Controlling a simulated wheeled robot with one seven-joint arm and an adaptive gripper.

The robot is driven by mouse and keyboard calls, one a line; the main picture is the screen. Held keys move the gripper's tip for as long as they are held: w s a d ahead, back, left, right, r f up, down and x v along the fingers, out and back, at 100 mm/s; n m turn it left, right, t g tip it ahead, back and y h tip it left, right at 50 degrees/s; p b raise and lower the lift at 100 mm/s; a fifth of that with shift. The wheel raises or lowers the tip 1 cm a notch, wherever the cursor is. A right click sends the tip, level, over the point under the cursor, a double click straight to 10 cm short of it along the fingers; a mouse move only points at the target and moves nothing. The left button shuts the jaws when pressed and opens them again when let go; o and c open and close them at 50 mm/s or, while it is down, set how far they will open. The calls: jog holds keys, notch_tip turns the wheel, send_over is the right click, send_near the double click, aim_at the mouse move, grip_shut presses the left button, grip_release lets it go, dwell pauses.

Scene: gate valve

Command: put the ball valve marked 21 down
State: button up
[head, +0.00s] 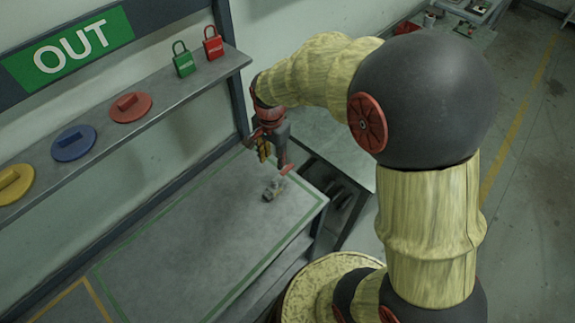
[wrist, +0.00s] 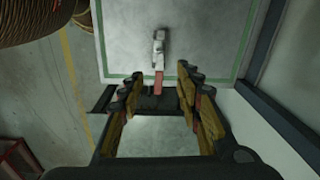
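The ball valve (head: 272,189) lies on the grey bench top (head: 185,240), inside the green outline near its right end. In the wrist view the valve's grey metal body (wrist: 159,48) and red handle (wrist: 158,84) show, with the handle pointing toward my gripper. No number can be read on it. My gripper (head: 274,160) is over the bench, just behind the valve in the head view. In the wrist view my gripper (wrist: 160,76) has its two fingers spread wide, with a gap on both sides of the handle. The fingers hold nothing.
A shelf (head: 110,130) behind the bench carries red, blue and yellow discs and green and red padlocks, under an OUT sign (head: 68,48). A dark upright post (head: 232,95) stands close to my gripper. The bench left of the valve is clear.

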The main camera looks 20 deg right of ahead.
jog(key=s+r+n+t, duration=0.5)
jog(key=s+r+n, duration=0.7)
jog(key=s+r, duration=0.6)
jog(key=shift+d+v, duration=0.2)
jog(key=shift+v, duration=0.7)
notch_tip(320, 180, down, 13)
jog(key=b, duration=1.3)
